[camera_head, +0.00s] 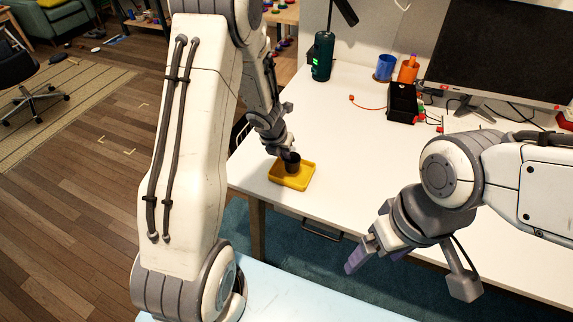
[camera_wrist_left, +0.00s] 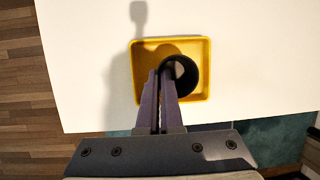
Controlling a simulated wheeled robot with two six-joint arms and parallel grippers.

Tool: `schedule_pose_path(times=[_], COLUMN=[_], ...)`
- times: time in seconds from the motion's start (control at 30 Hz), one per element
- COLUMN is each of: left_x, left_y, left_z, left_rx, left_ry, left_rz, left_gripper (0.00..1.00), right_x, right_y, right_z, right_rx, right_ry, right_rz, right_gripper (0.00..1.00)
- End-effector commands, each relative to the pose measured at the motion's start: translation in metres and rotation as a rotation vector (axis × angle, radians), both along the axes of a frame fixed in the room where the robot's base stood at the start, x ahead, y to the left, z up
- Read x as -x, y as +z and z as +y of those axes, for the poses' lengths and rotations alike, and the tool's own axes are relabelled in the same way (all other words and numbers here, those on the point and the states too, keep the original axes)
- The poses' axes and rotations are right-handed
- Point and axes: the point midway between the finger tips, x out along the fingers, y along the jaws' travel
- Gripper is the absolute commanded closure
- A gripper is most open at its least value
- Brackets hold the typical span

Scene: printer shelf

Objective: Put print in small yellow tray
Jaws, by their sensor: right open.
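The small yellow tray (camera_head: 304,183) lies on the white table near its front left edge. The print, a black hollow cylinder (camera_head: 292,166), stands upright over the tray's inside; I cannot tell whether it touches the floor. The tray (camera_wrist_left: 205,90) and the print's round opening (camera_wrist_left: 187,76) also show in the left wrist view. My left gripper (camera_head: 287,153) is above the tray, its fingers (camera_wrist_left: 161,75) close together on the print's left wall. My right gripper (camera_head: 366,250) is open and empty in front of the table edge, far from the tray.
At the back stand a dark green bottle (camera_head: 321,56), a blue cup (camera_head: 385,68), an orange cup (camera_head: 408,71), a black box (camera_head: 403,103) and a monitor (camera_head: 500,45). The table (camera_head: 345,155) is clear between the tray and these.

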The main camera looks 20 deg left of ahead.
Motion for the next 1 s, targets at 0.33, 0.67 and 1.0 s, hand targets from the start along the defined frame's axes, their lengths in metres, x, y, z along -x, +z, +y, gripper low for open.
schedule_pose_path(times=[0.33,0.67,1.0], left_x=[0.0,0.0,0.0], left_y=[-0.022,-0.025,-0.022], left_z=[0.0,0.0,0.0], left_rx=[0.0,0.0,0.0], left_ry=[0.001,0.001,0.001], left_rz=[0.0,0.001,0.001], left_gripper=[1.0,0.67,0.67], right_x=[0.0,0.0,0.0], right_y=[-0.02,-0.023,-0.02], right_z=[0.0,0.0,0.0], right_rx=[0.0,0.0,0.0], right_ry=[0.0,0.0,0.0], right_rz=[0.0,0.0,0.0], right_gripper=[0.1,0.1,0.1])
